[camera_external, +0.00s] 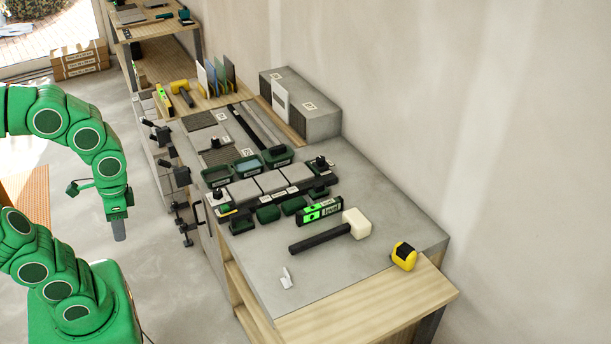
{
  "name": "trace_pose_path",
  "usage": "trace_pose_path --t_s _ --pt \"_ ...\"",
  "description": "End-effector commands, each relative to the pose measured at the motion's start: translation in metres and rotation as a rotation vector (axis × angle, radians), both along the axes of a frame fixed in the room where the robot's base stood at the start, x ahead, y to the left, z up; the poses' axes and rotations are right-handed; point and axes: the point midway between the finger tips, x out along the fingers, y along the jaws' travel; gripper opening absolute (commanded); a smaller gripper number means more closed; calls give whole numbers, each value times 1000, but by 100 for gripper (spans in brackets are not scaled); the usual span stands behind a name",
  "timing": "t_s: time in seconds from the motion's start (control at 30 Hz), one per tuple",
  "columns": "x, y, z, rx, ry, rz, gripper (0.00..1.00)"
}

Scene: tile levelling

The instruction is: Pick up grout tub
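Three dark green labelled tubs stand in a row on the grey workbench: a left tub (217,176), a middle tub (248,166) and a right tub (278,157). Their labels are too small to read, so I cannot tell which is the grout tub. Smaller dark green containers (268,214) sit nearer the front, below a row of grey tiles (271,181). My gripper (119,231) points down over the floor, left of the bench and well apart from the tubs. Its fingers look like one grey piece from this side. I see nothing held in it.
Clamps (187,226) stick out along the bench's left edge. A green level (319,211), a white-headed mallet (355,223), a yellow tape measure (404,256) and white bits (287,279) lie in front. A grey block (303,105) stands by the wall.

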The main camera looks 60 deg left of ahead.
Motion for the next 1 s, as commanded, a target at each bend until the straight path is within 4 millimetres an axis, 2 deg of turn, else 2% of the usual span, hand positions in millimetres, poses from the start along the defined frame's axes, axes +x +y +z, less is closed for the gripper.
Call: trace_pose_path --t_s 0.27,0.57,0.87,1.0 --pt "0 0 23 0 1 0 33" --pt "29 29 19 69 -75 70 33" --pt "72 80 20 178 -202 166 33" --pt "101 120 25 258 -299 225 33"
